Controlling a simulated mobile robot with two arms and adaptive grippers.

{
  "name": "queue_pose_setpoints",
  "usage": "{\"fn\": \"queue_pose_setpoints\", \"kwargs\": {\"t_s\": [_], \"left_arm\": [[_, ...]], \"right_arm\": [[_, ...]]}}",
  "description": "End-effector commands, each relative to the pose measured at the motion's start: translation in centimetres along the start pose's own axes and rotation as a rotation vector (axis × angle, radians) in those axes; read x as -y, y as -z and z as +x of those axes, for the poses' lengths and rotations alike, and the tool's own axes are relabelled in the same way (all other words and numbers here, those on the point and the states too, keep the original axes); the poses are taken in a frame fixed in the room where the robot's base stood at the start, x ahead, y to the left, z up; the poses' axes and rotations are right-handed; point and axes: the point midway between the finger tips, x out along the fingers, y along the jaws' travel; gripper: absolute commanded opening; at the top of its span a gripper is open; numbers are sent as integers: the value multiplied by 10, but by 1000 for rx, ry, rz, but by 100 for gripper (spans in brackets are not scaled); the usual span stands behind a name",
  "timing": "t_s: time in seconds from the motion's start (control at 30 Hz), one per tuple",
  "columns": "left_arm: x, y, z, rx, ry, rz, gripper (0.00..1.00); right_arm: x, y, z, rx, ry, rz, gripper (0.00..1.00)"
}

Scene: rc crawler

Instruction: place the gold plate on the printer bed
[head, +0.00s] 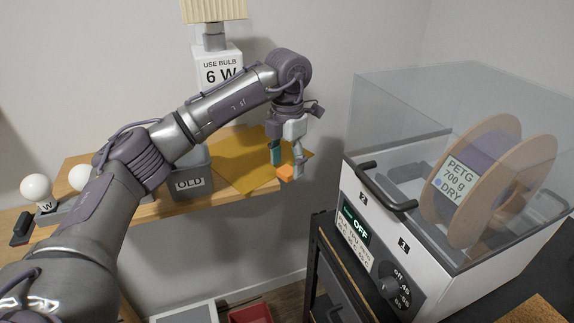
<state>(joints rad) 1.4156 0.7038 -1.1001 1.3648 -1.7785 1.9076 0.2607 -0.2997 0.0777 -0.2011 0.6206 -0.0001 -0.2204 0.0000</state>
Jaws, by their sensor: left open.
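The gold plate (238,168) is a thin flat sheet lying on the wooden shelf, behind and left of my left gripper. My left gripper (287,167) points down over the plate's right front part, fingers apart. A small orange piece (285,173) shows at the fingertips; I cannot tell whether it touches them or belongs to the plate. My left forearm crosses in front of the shelf. I cannot make out a printer bed in this view. My right gripper is not in view.
A clear-lidded machine (402,237) holding a filament spool (492,180) stands at right. A grey box marked OLD (189,184), a lamp (215,62) and a white bulb (37,188) are at left. A red bin (250,313) is below.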

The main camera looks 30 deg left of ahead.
Motion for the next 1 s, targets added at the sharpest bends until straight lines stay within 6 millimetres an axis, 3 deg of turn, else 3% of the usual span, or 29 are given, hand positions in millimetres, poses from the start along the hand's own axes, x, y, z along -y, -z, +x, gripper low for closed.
{"fn": "queue_pose_setpoints", "kwargs": {"t_s": [0.3,0.5,0.73,1.0], "left_arm": [[0,-1,-70,6,-2,0,64],[0,-1,-102,3,-2,0,64],[0,3,-108,23,11,7,69],[0,34,-104,225,39,8,69]], "right_arm": [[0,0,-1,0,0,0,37],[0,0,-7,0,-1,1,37],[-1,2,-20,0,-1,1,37],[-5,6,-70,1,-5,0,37]]}}
